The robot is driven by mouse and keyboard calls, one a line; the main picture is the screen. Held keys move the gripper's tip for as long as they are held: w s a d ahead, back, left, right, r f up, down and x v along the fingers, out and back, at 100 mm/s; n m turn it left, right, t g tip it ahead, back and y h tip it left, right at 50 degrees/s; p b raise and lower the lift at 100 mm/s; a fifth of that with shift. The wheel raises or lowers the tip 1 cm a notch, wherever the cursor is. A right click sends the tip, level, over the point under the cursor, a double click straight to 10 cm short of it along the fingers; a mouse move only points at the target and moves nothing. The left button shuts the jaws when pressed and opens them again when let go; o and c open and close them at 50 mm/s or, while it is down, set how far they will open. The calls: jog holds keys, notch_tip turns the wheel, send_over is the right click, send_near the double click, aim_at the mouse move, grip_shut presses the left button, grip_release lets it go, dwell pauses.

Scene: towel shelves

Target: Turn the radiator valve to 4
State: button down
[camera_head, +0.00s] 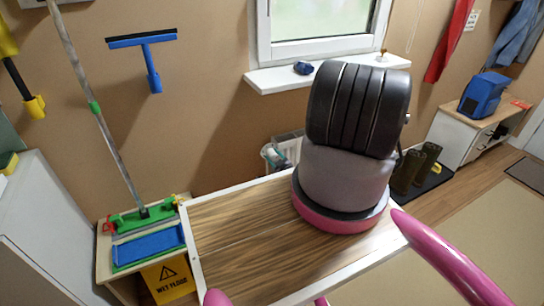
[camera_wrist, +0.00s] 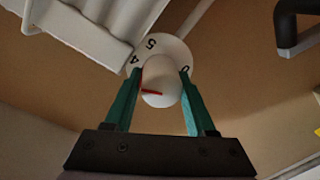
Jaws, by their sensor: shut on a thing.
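The radiator valve has a white round knob (camera_wrist: 160,86) in front of a white dial disc (camera_wrist: 172,48) in the wrist view. The figures 4, 5 and 0 show on the disc; the others are hidden. A red mark on the knob points left, toward the left finger, and is not lined up with the 4. My gripper (camera_wrist: 161,74) has its green fingers on either side of the knob and is shut on it.
The radiator's ribbed edge (camera_wrist: 85,28) is close at upper left in the wrist view. A dark bracket-like part (camera_wrist: 296,30) is at upper right. A window sill (camera_head: 290,80) juts out above the radiator.

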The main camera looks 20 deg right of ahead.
jog(key=shift+w+r+m, duration=0.15)
jog(key=shift+r+m, duration=0.1)
jog(key=shift+m, duration=0.35)
jog(key=shift+c, duration=1.1)
grip_release()
jog(key=shift+f, duration=0.1)
jog(key=shift+s, duration=0.2)
jog(key=shift+s+f, duration=0.1)
jog(key=shift+s, duration=0.25)
jog(key=s, duration=0.9)
jog(key=shift+s+d+r, duration=0.25)
jog(key=shift+s+d, duration=0.05)
jog(key=shift+d, duration=0.05)
